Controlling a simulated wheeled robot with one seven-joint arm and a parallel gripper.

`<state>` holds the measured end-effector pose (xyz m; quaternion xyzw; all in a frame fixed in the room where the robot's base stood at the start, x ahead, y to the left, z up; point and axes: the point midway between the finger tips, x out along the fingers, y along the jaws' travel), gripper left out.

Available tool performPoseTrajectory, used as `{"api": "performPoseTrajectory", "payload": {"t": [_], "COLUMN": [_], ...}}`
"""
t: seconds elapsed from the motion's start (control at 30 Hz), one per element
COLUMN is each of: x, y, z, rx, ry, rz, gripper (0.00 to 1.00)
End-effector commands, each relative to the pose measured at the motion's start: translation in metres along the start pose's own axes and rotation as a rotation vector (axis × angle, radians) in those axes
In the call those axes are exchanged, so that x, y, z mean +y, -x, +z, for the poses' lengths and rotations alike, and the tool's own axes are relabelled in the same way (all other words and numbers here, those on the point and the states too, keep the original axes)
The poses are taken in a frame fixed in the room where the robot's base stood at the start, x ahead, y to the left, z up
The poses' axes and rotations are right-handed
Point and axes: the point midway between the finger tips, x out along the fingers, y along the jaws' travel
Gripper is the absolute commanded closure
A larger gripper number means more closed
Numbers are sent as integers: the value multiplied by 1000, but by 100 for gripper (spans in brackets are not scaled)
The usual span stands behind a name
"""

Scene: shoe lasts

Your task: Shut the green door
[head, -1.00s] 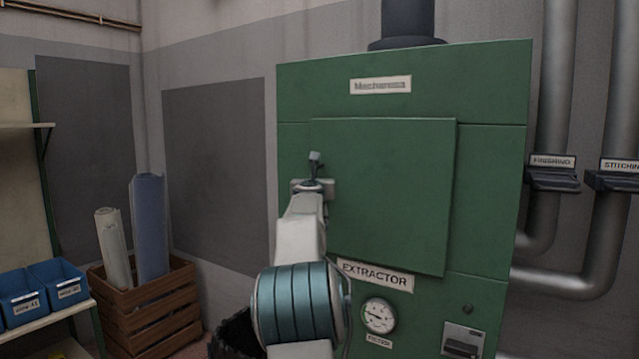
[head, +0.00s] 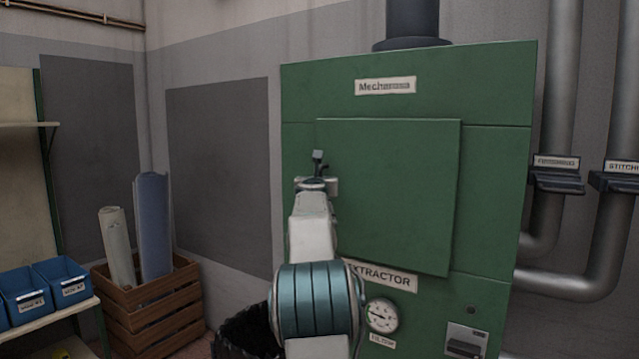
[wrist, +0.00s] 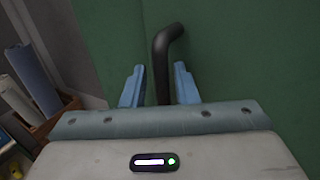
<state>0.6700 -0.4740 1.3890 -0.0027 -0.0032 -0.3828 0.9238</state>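The green door (head: 400,195) is a flat panel on the front of the green extractor cabinet (head: 490,200). It sits at a slight angle to the cabinet front; I cannot tell how wide any gap is. My gripper (head: 318,170) is at the door's left edge in the head view, which hides part of that edge. In the wrist view, a dark bent handle (wrist: 164,65) stands between the two blue fingers of my gripper (wrist: 159,85). The fingers are apart, with space on both sides of the handle.
A wooden crate (head: 150,310) with two rolls stands to the left. Blue bins (head: 65,280) sit on a shelf at far left. A dark bin (head: 245,335) is on the floor beside my arm. Grey pipes (head: 560,80) run at right. A gauge (head: 382,316) is below the door.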

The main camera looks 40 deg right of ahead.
Motion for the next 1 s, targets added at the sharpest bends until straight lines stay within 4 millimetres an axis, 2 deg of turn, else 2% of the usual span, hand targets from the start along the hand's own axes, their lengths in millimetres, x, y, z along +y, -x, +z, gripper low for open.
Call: {"api": "performPoseTrajectory", "payload": {"t": [0.27, 0.43, 1.0], "x": [-3, -3, 2], "y": [-1, 9, 103], "z": [-5, -8, -2], "rx": [6, 7, -2], "ry": [2, 2, 0], "rz": [-8, -8, 0], "gripper": [71, 71, 71]}}
